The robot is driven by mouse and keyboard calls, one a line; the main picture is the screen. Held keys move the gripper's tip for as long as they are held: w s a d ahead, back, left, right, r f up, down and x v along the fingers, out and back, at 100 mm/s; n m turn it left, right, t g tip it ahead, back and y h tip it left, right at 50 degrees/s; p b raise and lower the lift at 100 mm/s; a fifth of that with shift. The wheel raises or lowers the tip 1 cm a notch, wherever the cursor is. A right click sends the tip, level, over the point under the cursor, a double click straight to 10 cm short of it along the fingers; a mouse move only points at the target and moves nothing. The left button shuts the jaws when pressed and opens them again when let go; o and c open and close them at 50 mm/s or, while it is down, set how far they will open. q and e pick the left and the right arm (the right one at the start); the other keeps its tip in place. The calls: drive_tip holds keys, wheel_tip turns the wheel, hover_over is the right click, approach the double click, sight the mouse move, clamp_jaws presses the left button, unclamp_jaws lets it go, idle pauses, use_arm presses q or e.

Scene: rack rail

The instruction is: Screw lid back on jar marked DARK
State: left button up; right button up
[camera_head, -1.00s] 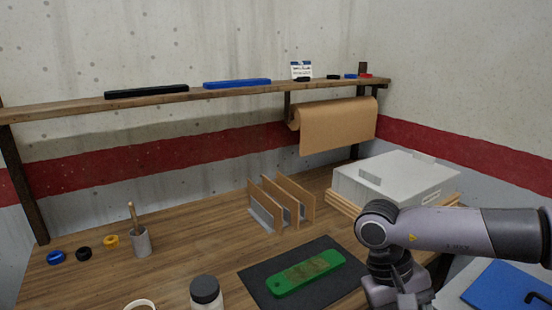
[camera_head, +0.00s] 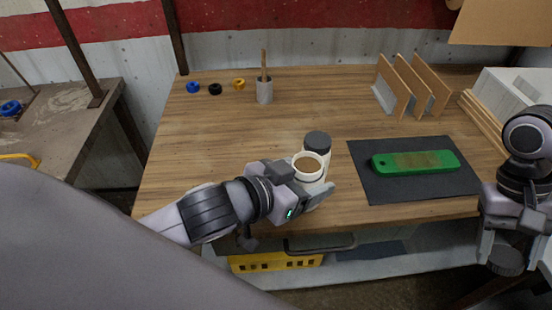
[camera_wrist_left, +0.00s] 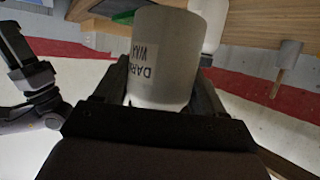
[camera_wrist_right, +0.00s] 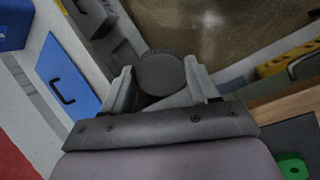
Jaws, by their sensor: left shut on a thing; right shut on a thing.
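The open white jar (camera_head: 309,175), with brown contents, is held at the table's front edge by my left gripper (camera_head: 314,190). In the left wrist view the jar (camera_wrist_left: 168,50) sits between the two fingers, and its label reads DARK WAX. My right gripper (camera_head: 508,245) is shut on a dark round lid (camera_head: 507,263), at the far right and lower than the tabletop. In the right wrist view the lid (camera_wrist_right: 160,73) lies between the fingertips. The lid is well apart from the jar.
A second jar with a dark lid (camera_head: 317,142) stands just behind the held jar. A green tool (camera_head: 415,161) lies on a black mat (camera_head: 375,190) between the grippers. A grey cup (camera_head: 265,94) and card dividers (camera_head: 413,85) stand at the back.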

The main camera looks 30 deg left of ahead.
use_arm(q)
drive_tip(key=d+m+g+h, duration=0.1)
drive_tip(key=d+m+h, duration=0.2)
drive_tip(key=d, duration=0.3)
drive_tip(key=shift+s+d+r+g, duration=0.25)
drive_tip(key=shift+s+d+g, duration=0.05)
drive_tip(key=shift+s+g, duration=0.1)
use_arm(e)
drive_tip(key=a+r+t+y, duration=0.1)
drive_tip(key=a+r, duration=0.3)
drive_tip(key=a, duration=0.5)
drive_tip(key=s+a+r+t+y, duration=0.1)
drive_tip(key=a+r, duration=0.4)
drive_tip(key=a, duration=0.4)
drive_tip(key=s+a+r+m+t+y, duration=0.1)
drive_tip(key=a+r, duration=0.4)
drive_tip(key=a, duration=0.4)
drive_tip(key=shift+s+r+t+y, duration=0.15)
drive_tip(key=shift+t+y, duration=0.15)
drive_tip(key=shift+y, duration=0.1)
drive_tip(key=shift+f, duration=2.05)
drive_tip(key=shift+f, duration=0.9)
